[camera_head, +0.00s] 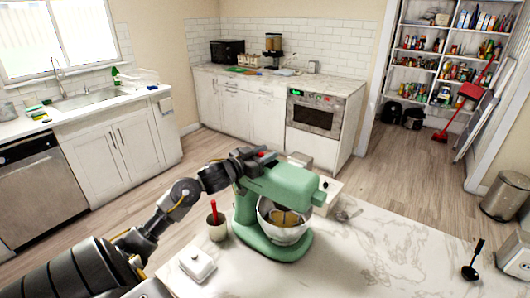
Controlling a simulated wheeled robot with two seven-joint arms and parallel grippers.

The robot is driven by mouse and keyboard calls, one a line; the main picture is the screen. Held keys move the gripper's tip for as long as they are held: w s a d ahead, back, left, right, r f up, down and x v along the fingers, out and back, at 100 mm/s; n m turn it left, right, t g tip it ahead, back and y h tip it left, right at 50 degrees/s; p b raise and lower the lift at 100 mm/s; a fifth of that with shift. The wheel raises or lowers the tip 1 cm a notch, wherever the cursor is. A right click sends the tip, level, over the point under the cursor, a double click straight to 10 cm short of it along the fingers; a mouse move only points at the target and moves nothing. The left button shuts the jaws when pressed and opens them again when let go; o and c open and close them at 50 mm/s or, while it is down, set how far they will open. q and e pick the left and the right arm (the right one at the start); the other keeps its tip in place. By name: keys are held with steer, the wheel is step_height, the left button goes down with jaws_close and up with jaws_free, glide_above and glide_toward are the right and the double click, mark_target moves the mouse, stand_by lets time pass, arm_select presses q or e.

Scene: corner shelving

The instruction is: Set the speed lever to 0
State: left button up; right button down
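A green stand mixer (288,186) stands on the marble counter, its steel bowl (284,222) under the head with something yellowish inside. My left arm comes in from the lower left. My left gripper (254,160) is at the back left end of the mixer head, at about the head's height, and overlaps it in the picture. I cannot tell whether it touches the mixer. Its fingers are too small and dark to show whether they are open or shut. I cannot make out the speed lever. My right gripper is not in view.
A cup with a red-handled utensil (216,228) and a white lidded butter dish (197,264) stand left of the mixer, close to my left arm. A black ladle (473,262) is at the far right.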

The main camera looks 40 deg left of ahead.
arm_select(q)
jaws_close()
stand_by(0.3)
steer(key=shift+s+a+r+p, duration=0.1)
steer(key=shift+a+r+p, duration=0.1)
steer(key=shift+a+p, duration=0.5)
steer(key=shift+a+f, duration=0.15)
steer(key=shift+a, duration=0.1)
steer(key=shift+c, duration=1.7)
jaws_free()
steer(key=o, duration=0.3)
steer(key=shift+a, duration=0.1)
steer(key=shift+o, duration=0.2)
steer(key=shift+s, duration=0.1)
